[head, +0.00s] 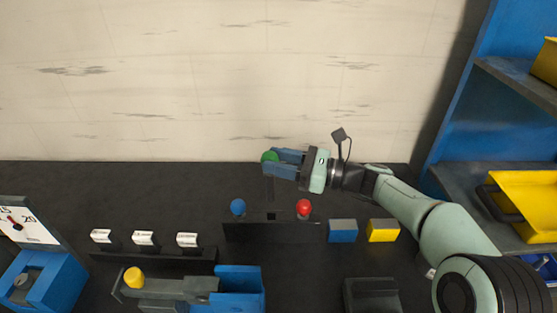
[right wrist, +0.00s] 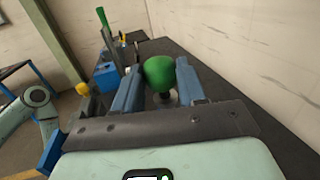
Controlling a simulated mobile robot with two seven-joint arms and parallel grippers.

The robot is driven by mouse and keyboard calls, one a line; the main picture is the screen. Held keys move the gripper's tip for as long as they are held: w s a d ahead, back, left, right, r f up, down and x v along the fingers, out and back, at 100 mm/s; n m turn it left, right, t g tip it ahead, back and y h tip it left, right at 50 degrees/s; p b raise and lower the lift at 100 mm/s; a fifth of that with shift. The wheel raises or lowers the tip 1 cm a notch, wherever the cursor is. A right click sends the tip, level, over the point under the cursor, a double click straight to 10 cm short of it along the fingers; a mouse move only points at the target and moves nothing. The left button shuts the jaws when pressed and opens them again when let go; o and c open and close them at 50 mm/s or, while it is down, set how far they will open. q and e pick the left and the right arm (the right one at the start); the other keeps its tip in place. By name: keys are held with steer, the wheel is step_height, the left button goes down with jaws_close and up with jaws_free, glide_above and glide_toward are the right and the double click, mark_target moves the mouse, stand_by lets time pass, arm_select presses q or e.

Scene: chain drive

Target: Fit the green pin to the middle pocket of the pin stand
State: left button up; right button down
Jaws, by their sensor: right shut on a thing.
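The green pin (head: 269,157) has a round green head, and my right gripper (head: 280,161) is shut on it. In the right wrist view the green head (right wrist: 159,71) sits between the blue fingers (right wrist: 162,92). A thin dark shank hangs below the head; its lower end merges with the dark background, so I cannot tell whether it touches the stand. The dark pin stand (head: 272,232) lies below it in the head view. A blue pin (head: 238,206) stands at its left and a red pin (head: 304,207) at its right. The middle lies between them, under the green pin. My left gripper is not in view.
A blue block (head: 343,231) and a yellow block (head: 383,230) lie right of the stand. White-labelled pieces stand on the left. A grey-and-blue fixture with a yellow knob (head: 134,277) is at the front left. A blue shelf with yellow bins (head: 525,205) is at the right.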

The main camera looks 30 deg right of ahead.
step_height(320, 180, down, 6)
steer(key=b, duration=0.3)
steer(key=shift+r, duration=0.1)
stand_by(0.5)
steer(key=shift+r+p, duration=0.1)
steer(key=shift+p, duration=0.5)
stand_by(1.5)
stand_by(0.7)
steer(key=shift+f+b, duration=1.2)
steer(key=shift+f, duration=0.75)
steer(key=shift+r, duration=0.25)
